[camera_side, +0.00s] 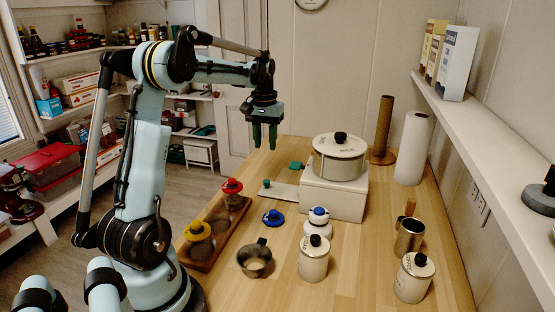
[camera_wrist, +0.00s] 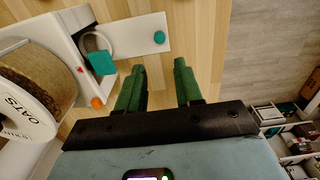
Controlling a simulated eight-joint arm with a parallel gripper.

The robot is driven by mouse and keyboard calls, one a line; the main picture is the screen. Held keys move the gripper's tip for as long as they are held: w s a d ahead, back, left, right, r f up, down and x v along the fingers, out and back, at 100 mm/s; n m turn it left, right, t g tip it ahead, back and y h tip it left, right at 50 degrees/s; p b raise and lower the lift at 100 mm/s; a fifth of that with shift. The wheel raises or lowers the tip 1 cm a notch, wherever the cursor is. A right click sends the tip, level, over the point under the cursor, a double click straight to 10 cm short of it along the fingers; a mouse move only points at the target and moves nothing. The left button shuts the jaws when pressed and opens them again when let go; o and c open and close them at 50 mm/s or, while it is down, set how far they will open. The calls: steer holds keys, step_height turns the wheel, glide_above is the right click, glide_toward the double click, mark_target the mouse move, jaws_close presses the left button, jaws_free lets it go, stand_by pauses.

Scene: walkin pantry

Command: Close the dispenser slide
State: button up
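The dispenser is a white box (camera_side: 330,199) with a lidded white canister (camera_side: 338,165) on top. Its white slide (camera_side: 281,191) sticks out to the left over the table and has a small teal knob (camera_side: 267,183). In the wrist view the slide (camera_wrist: 135,40) is drawn out of the box, with the teal knob (camera_wrist: 159,37) near its outer end. A teal square piece (camera_wrist: 103,62) shows beside the slide at the box. My gripper (camera_side: 264,147) is above and behind the slide, empty, its green fingers apart. In the wrist view my gripper (camera_wrist: 159,72) points toward the slide without touching it.
A wooden rack (camera_side: 216,232) with red- and yellow-lidded jars stands at the left. A metal cup (camera_side: 255,260), a blue lid (camera_side: 273,217) and white canisters (camera_side: 313,260) stand in front. A paper roll (camera_side: 411,148) is behind right.

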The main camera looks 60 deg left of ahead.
steer(key=shift+s+a+n, duration=0.2)
steer(key=shift+s+n, duration=0.1)
steer(key=shift+n, duration=0.2)
steer(key=shift+c, duration=1.1)
steer(key=s+n, duration=0.1)
steer(key=n, duration=0.2)
steer(key=s+a+n+t, duration=0.1)
steer(key=s+n, duration=0.1)
steer(key=n, duration=0.1)
steer(key=s+a+f+n+h, duration=0.1)
steer(key=n, duration=0.2)
steer(key=shift+s+n+t, duration=0.4)
jaws_close()
steer(key=n+t, duration=0.2)
steer(key=n, duration=1)
glide_toward(263, 189)
steer(key=s+f, duration=0.1)
steer(key=a+f, duration=0.1)
steer(key=s+f, duration=0.1)
steer(key=shift+s+a+f, duration=0.3)
steer(key=shift+s+f, duration=0.05)
steer(key=w, duration=0.2)
steer(key=w+d, duration=0.1)
steer(key=shift+f, duration=0.3)
steer(key=shift+w+d, duration=0.2)
steer(key=shift+w, duration=0.3)
steer(key=shift+w+d, duration=0.1)
